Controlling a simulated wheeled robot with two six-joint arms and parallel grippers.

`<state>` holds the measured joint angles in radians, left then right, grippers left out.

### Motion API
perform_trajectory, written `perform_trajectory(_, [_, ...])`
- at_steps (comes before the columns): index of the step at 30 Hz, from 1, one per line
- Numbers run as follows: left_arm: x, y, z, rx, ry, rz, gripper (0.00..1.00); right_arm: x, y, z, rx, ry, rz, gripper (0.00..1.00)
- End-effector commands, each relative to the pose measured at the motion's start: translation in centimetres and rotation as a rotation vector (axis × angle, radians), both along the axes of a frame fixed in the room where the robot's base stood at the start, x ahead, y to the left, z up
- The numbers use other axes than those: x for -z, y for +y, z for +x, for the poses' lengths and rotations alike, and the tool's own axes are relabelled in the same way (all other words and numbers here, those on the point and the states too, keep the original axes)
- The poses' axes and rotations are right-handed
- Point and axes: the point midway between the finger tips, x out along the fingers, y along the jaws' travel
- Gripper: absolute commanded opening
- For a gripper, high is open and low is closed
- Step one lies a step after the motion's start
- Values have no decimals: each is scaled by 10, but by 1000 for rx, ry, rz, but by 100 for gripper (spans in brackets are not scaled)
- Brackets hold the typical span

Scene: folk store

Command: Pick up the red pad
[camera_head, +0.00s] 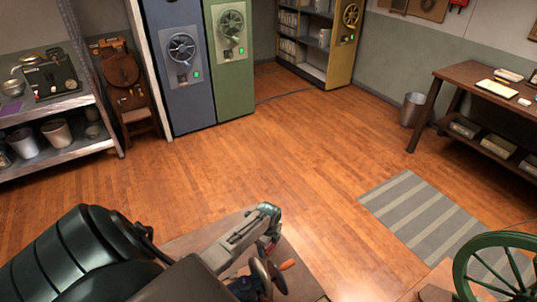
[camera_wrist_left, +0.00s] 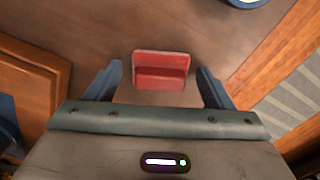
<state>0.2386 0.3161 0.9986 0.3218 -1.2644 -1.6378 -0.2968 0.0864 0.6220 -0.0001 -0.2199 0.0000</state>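The red pad (camera_wrist_left: 161,71) lies on the brown tabletop (camera_wrist_left: 105,30) in the left wrist view. It is a small red block with a raised back edge. My left gripper (camera_wrist_left: 159,68) is open, with one blue finger to the left of the pad and one to the right. Gaps show between the pad and both fingers. I cannot tell the height of the fingers above the table. My right gripper is not in view.
A handwheel (camera_head: 262,276) with an orange handle is close beside my left arm. A green spoked wheel (camera_head: 500,262) stands at lower right. A striped mat (camera_head: 424,215) lies on the wooden floor. Shelves (camera_head: 60,105) and cabinets (camera_head: 180,70) line the back; the middle floor is clear.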

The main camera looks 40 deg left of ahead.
Motion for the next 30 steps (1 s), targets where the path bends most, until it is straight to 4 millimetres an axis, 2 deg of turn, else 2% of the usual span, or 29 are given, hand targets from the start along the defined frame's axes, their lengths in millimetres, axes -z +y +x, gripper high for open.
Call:
perform_trajectory(1, [0,0,0,0,0,0,64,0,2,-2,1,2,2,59])
perform_trajectory(6, [0,0,0,0,0,0,32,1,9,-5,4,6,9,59])
perform_trajectory(15, [-1,0,0,-1,0,0,32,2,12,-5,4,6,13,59])
perform_trajectory(20, [-9,0,1,-1,-2,0,32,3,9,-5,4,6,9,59])
perform_trajectory(26, [-33,1,1,1,-4,1,32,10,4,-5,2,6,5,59])
perform_trajectory(30, [-58,1,1,2,-5,2,32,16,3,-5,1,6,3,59])
